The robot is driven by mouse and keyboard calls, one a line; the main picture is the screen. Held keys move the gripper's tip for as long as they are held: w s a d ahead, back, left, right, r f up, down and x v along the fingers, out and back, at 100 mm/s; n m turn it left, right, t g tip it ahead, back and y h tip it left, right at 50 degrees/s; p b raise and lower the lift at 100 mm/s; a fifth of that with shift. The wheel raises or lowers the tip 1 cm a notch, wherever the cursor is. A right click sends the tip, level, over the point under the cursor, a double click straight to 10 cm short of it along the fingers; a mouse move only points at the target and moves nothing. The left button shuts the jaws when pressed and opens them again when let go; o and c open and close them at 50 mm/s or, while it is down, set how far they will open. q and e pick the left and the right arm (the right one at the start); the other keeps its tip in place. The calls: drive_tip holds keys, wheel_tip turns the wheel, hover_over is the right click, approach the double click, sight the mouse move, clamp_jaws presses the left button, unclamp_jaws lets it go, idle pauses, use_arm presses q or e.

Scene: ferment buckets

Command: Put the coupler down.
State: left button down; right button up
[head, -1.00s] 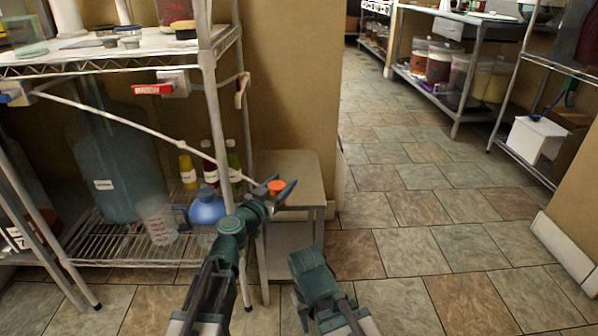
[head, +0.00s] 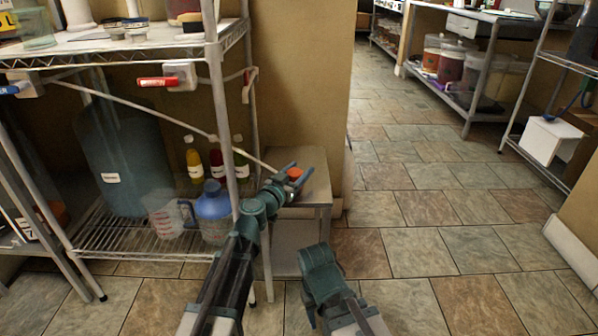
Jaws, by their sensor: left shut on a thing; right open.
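The orange coupler (head: 295,173) is between the fingers of my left gripper (head: 294,176), which is shut on it. A pale hose (head: 165,117) runs from the shelf at the left down to this gripper. The coupler appears over the grey top of a small table (head: 312,190); I cannot tell whether it touches the top. My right gripper (head: 320,272) is lower in the view, in front of the table, and open. Its fingertips are mostly hidden and I see nothing held in it.
A wire shelf (head: 120,238) at the left holds a large blue carboy (head: 125,165), a clear measuring jug (head: 166,212), a blue jug (head: 213,210) and several small bottles. A red-handled valve (head: 157,82) is above. The tiled floor (head: 410,225) at the right is clear.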

use_arm(q)
drive_tip(key=shift+f, duration=0.2)
drive_tip(key=shift+c, duration=0.8)
unclamp_jaws()
drive_tip(key=shift+r, duration=0.1)
